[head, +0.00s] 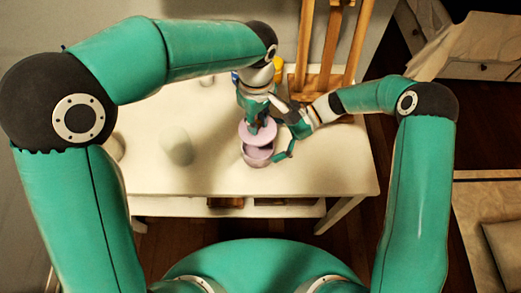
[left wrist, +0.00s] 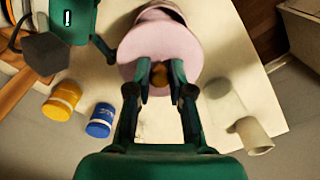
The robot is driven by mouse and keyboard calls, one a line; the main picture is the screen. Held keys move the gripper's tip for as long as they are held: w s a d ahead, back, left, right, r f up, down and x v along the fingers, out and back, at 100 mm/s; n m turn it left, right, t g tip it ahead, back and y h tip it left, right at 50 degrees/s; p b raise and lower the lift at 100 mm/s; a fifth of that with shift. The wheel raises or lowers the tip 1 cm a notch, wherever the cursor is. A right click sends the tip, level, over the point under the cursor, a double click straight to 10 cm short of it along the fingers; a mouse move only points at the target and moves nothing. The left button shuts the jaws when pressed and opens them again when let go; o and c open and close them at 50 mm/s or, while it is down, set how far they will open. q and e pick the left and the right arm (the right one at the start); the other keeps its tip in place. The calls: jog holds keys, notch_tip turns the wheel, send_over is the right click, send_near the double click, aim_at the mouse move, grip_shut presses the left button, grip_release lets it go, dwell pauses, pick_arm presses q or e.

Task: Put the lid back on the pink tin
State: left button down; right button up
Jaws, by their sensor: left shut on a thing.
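The pink tin (head: 257,157) stands on the white table near its front edge; its upper part is mostly covered in the head view. My left gripper (head: 257,121) is shut on the knob of the round pink lid (head: 266,134), holding it over the tin. In the left wrist view the brown knob (left wrist: 160,74) sits between the two fingers and the lid (left wrist: 146,47) hides most of the tin. My right gripper (head: 282,153) is beside the tin at its right; whether it grips the tin is unclear.
A wooden easel (head: 326,60) stands at the back right. A yellow jar (left wrist: 62,101) and a blue jar (left wrist: 101,120) stand at the back. A pale glass (head: 177,148) and a white cup (left wrist: 254,136) stand to the left on the table (head: 215,180). The table's right front is clear.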

aim_at(258, 154)
jog(key=shift+x, duration=1.55)
jog(key=c, duration=1.5)
pick_arm(q)
jog(key=shift+f, duration=2.45)
